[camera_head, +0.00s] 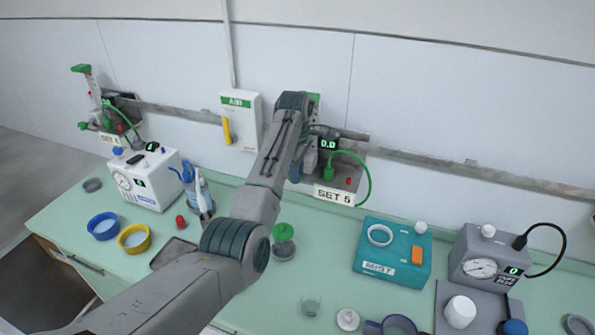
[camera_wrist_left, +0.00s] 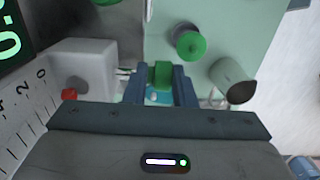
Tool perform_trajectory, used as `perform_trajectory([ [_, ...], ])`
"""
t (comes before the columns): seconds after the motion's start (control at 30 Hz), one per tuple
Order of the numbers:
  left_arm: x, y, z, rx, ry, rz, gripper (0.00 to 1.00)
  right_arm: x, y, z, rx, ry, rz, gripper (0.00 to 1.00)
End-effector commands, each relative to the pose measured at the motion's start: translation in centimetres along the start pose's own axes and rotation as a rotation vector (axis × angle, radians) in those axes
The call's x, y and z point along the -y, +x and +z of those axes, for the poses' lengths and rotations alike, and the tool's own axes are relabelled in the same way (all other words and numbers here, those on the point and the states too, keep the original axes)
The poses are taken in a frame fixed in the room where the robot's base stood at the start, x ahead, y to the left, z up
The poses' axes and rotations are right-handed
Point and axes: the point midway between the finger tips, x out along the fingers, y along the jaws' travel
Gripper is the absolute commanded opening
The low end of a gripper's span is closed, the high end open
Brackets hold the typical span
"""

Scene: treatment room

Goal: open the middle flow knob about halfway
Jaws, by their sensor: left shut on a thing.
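The middle flow unit sits on the wall rail behind my left arm, with a green-digit display (camera_head: 328,143) reading 0.0 and a "SET 5" label (camera_head: 334,196). My forearm hides most of this unit in the head view. In the left wrist view, my left gripper (camera_wrist_left: 161,84) is shut on a small green knob (camera_wrist_left: 162,72), one finger on each side. The edge of a display (camera_wrist_left: 8,38) with green digits and a printed scale show at the left of that view. My right gripper is in neither view.
Another flow unit (camera_head: 108,110) hangs at the left of the rail. Below, the green counter holds a white gauge box (camera_head: 146,180), blue and yellow bowls, a teal MIST box (camera_head: 392,250) and a grey gauge box (camera_head: 487,257).

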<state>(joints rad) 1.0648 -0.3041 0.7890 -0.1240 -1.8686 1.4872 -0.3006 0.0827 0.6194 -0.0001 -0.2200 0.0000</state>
Motion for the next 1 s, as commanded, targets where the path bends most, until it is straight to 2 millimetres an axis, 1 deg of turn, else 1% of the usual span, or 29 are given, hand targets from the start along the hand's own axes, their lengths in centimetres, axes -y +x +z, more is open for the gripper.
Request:
perform_trajectory([
  [0.03, 0.2, 0.3, -0.2, 0.015, -0.002, -0.009, 0.01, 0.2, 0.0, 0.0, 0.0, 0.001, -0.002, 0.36],
  [0.27, 0.2, 0.3, -0.6, 0.149, -0.003, -0.011, 0.01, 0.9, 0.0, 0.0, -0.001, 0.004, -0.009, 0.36],
  [0.7, 0.3, 0.7, -1.3, 0.462, -0.006, -0.016, 0.01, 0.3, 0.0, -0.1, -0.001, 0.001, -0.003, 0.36],
  [1.0, 0.4, 0.8, -1.5, 0.574, -0.005, -0.017, 0.01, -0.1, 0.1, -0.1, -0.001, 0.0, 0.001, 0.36],
])
